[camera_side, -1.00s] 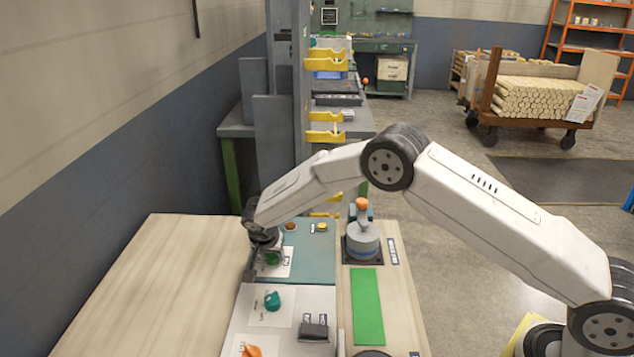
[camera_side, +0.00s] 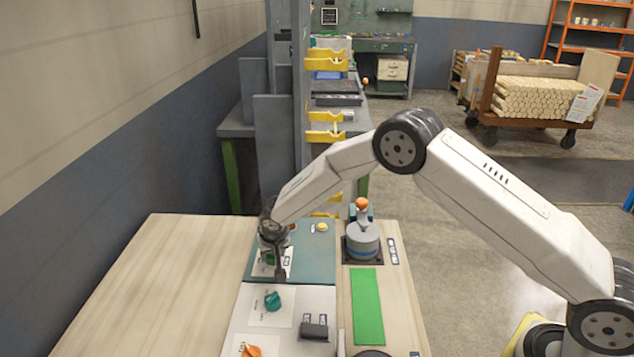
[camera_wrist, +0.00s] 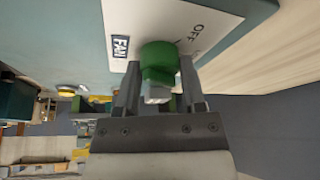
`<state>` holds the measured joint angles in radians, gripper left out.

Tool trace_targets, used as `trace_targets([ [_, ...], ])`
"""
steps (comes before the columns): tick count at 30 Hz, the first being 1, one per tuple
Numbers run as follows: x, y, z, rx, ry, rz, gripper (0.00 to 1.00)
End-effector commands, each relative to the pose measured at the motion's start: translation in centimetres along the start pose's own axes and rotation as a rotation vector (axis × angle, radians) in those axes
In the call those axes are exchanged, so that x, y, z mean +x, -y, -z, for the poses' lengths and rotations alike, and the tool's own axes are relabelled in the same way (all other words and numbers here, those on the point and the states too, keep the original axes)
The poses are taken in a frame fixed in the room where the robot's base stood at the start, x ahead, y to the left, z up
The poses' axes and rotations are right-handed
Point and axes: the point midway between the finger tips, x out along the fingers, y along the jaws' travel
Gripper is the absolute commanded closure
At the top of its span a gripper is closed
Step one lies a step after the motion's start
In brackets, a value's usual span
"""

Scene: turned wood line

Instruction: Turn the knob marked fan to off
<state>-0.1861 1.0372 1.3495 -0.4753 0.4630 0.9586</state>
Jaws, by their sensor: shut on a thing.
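The fan knob (camera_wrist: 158,57) is green and stands on a white plate (camera_wrist: 180,16) in the wrist view. The plate bears a "FAN" label (camera_wrist: 120,47) and the word "OFF" near its outer edge. My gripper (camera_wrist: 158,82) has one finger on each side of the knob and is shut on it. In the side view my gripper (camera_side: 275,252) is over the plate on the teal panel (camera_side: 318,262) and hides most of the knob. I cannot tell exactly which mark the knob points to.
A teal knob (camera_side: 272,301) and an orange knob (camera_side: 250,351) sit nearer on a white panel, beside a dark switch (camera_side: 314,330). A yellow button (camera_side: 321,226) and a grey-blue cylinder with an orange top (camera_side: 362,240) are close on the right. The left wooden tabletop (camera_side: 150,285) is clear.

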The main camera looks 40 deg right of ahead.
Motion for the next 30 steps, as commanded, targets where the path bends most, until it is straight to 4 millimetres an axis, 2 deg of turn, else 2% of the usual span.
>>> trace_targets([
  [30,0.00,-0.25,0.08,-0.456,0.001,0.191,1.00],
])
